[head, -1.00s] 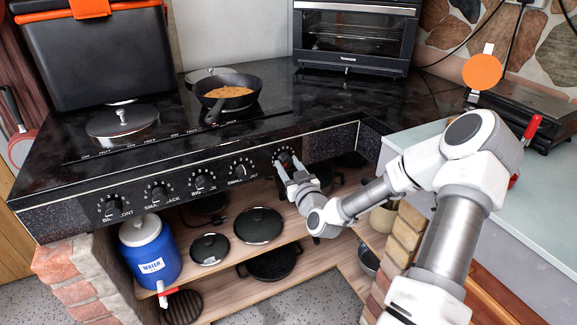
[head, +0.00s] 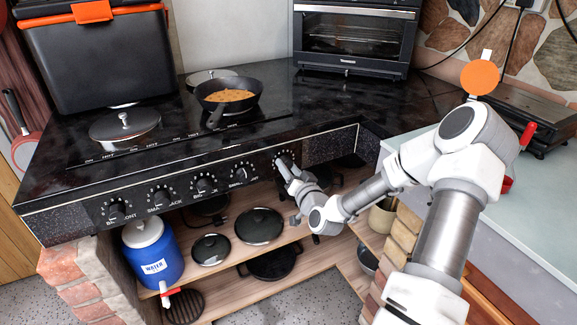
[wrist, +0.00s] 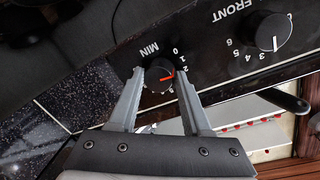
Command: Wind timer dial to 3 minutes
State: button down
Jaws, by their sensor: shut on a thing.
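The timer dial (wrist: 158,76) is a small round black knob with a red pointer. It also shows as the rightmost knob on the stove's front panel in the head view (head: 284,156), partly covered by my gripper. Its scale reads MIN, 0, 1, 2 in the wrist view; the higher marks are partly hidden by the dial and finger. The red pointer points right, close to the 2 mark; its exact reading is unclear. My gripper (wrist: 159,75) has one finger on each side of the dial and is shut on it; it also shows in the head view (head: 281,162).
A larger FRONT knob (wrist: 272,32) sits beside the timer dial in the wrist view. A pan of food (head: 228,97) and a lidded pot (head: 124,125) stand on the black stovetop. Shelves below the panel hold a blue water jug (head: 152,253) and black lids (head: 260,225).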

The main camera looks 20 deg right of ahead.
jog(key=m+p, duration=0.1)
jog(key=m, duration=0.3)
jog(key=shift+d+r, duration=0.1)
jog(key=shift+r, duration=0.05)
jog(key=shift+m+y+p, duration=0.5)
jog(key=shift+m+p, duration=0.15)
jog(key=shift+m, duration=0.65)
jog(key=shift+c, duration=1.8)
grip_release()
jog(key=s+r+p, duration=0.1)
jog(key=s+p, duration=0.3)
jog(key=s, duration=1.3)
jog(key=shift+s+r+p, duration=0.2)
jog(key=shift+r+p, duration=0.2)
